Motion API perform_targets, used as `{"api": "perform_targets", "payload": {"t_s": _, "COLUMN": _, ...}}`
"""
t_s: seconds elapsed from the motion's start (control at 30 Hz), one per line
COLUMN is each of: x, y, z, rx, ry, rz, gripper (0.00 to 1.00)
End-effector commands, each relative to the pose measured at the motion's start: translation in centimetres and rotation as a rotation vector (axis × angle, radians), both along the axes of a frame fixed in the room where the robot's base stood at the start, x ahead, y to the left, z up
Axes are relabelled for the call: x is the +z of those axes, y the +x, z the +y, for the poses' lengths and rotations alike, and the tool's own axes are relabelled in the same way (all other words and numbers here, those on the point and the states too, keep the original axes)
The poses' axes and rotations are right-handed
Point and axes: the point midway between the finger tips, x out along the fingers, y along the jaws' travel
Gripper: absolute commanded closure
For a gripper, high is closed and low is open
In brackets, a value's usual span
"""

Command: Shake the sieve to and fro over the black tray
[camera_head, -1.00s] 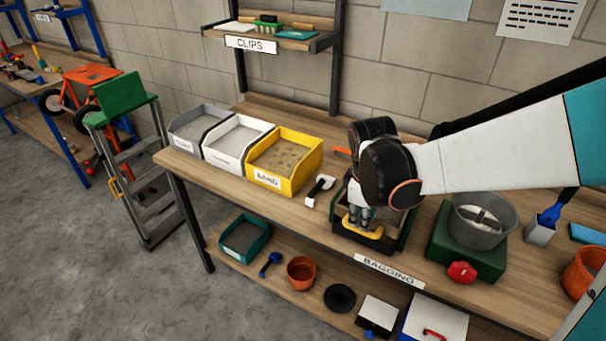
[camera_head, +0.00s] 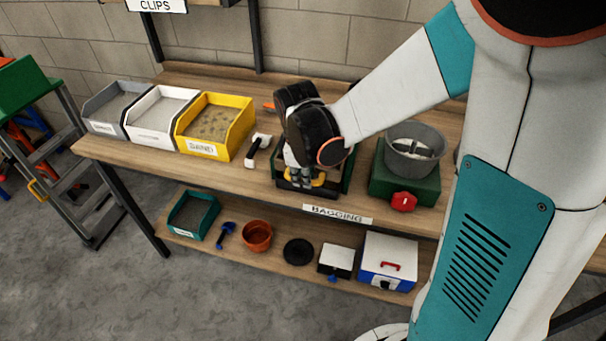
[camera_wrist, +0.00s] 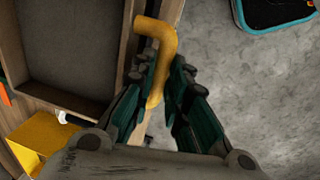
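The sieve has a brown wooden frame and a grey mesh (camera_wrist: 72,45), seen at the upper left of the wrist view. Its bent yellow handle (camera_wrist: 161,38) runs between my fingers. In the head view my gripper (camera_head: 302,178) points down at the bench's front edge, with the yellow handle (camera_head: 322,181) at its fingertips. My gripper (camera_wrist: 160,88) appears shut on the handle in the wrist view. The black tray (camera_head: 292,188) is at the same spot on the bench, mostly hidden by my gripper and the sieve. The gap between sieve and tray cannot be told.
Left of the tray are a white-handled tool (camera_head: 259,147) and the yellow sand bin (camera_head: 235,131). A grey pot (camera_head: 398,160) on a green base (camera_head: 375,186) stands close on the right. The lower shelf (camera_head: 285,262) holds several items.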

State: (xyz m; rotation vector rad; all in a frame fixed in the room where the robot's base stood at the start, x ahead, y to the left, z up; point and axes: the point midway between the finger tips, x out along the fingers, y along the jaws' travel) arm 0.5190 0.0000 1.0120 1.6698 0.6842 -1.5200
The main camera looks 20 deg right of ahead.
Motion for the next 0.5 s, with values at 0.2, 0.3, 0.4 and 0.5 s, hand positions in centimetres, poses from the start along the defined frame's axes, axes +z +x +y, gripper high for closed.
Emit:
{"api": "perform_targets", "payload": {"t_s": 0.2, "x": 0.0, "y": 2.1, "z": -1.5, "rx": -0.003, "ry": 0.0, "rz": 0.0, "gripper": 1.0}}
{"api": "perform_targets", "payload": {"t_s": 0.3, "x": 0.0, "y": 3.4, "z": -2.4, "rx": -0.003, "ry": 0.0, "rz": 0.0, "gripper": 1.0}}
{"api": "perform_targets", "payload": {"t_s": 0.4, "x": 0.0, "y": 3.7, "z": -2.7, "rx": 0.0, "ry": 0.0, "rz": 0.0, "gripper": 1.0}}
{"api": "perform_targets", "payload": {"t_s": 0.5, "x": 0.0, "y": 3.7, "z": -2.6, "rx": 0.0, "ry": 0.0, "rz": 0.0, "gripper": 1.0}}
